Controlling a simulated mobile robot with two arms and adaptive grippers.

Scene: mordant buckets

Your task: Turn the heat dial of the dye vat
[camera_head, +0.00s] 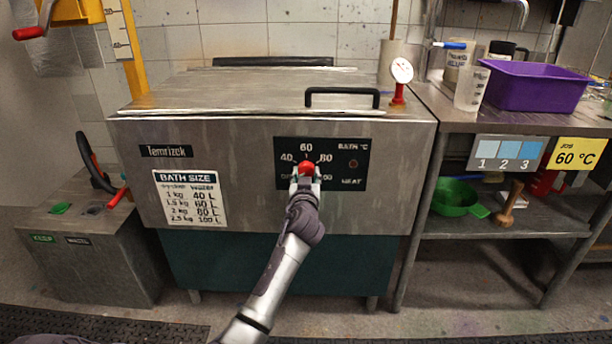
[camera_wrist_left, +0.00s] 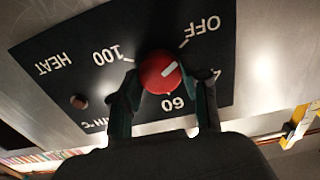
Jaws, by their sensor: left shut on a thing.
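The dye vat (camera_head: 270,225) is a steel tub with a closed lid and a dark control panel on its front. The red heat dial (camera_head: 306,168) sits on this panel, below the printed 60. My left gripper (camera_head: 305,182) reaches up from below and is shut on the dial. In the left wrist view the panel appears upside down. There the fingers of my left gripper (camera_wrist_left: 163,88) stand on both sides of the red dial (camera_wrist_left: 156,73). The dial's white mark points to the upper right, roughly between OFF and the partly hidden 40. My right gripper is not in view.
A yellow card (camera_head: 577,153) on the right bench reads 60 °C. A purple tub (camera_head: 535,86) and a measuring jug (camera_head: 471,89) stand on that bench. A black lid handle (camera_head: 342,92) juts out above the panel. A grey cabinet (camera_head: 95,262) stands at the left.

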